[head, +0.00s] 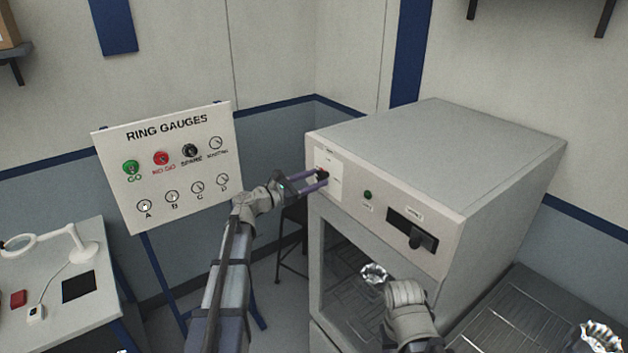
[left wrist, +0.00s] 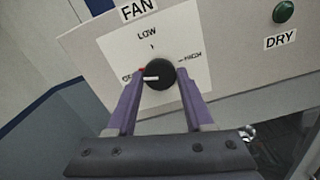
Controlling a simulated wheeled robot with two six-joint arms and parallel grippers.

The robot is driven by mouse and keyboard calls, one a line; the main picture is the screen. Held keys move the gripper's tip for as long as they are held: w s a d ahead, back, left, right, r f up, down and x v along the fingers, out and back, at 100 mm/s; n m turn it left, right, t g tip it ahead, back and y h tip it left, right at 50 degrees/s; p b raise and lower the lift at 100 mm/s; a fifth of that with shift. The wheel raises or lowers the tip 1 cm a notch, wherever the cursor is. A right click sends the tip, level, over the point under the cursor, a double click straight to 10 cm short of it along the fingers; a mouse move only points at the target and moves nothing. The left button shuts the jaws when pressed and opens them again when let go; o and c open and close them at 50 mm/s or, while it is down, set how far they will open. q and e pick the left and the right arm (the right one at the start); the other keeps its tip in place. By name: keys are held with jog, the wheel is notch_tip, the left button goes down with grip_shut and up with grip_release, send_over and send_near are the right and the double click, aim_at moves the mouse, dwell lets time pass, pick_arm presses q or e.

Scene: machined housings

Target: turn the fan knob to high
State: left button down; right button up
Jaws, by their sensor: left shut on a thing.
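The fan knob (left wrist: 160,75) is black and round with a white pointer line, on a white plate (left wrist: 187,52) marked FAN. The pointer faces left, toward the OFF mark, which a finger partly covers. LOW is printed above the knob and HIGH to its right. My left gripper (left wrist: 157,80) has its purple fingers on both sides of the knob and is shut on it. In the head view, my left gripper (head: 324,178) reaches the plate at the upper left of the oven front (head: 385,205). Part of my right arm shows at the lower right; its gripper is out of view.
A green DRY button (left wrist: 284,12) and a black latch handle (head: 420,238) sit right of the knob. A ring gauge board (head: 185,150) stands left of my left arm. A bench (head: 60,325) with a magnifier lamp is at the far left.

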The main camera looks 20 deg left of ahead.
pick_arm(q)
jog(key=m, duration=0.4)
jog(key=shift+m, duration=0.4)
jog(key=m, duration=0.3)
jog(key=shift+m, duration=0.3)
jog(key=m, duration=1.2)
jog(key=shift+m, duration=0.3)
jog(key=m, duration=0.3)
jog(key=shift+m, duration=0.4)
jog(key=m, duration=0.4)
jog(key=shift+s+f+m, duration=0.1)
jog(key=shift+m, duration=2)
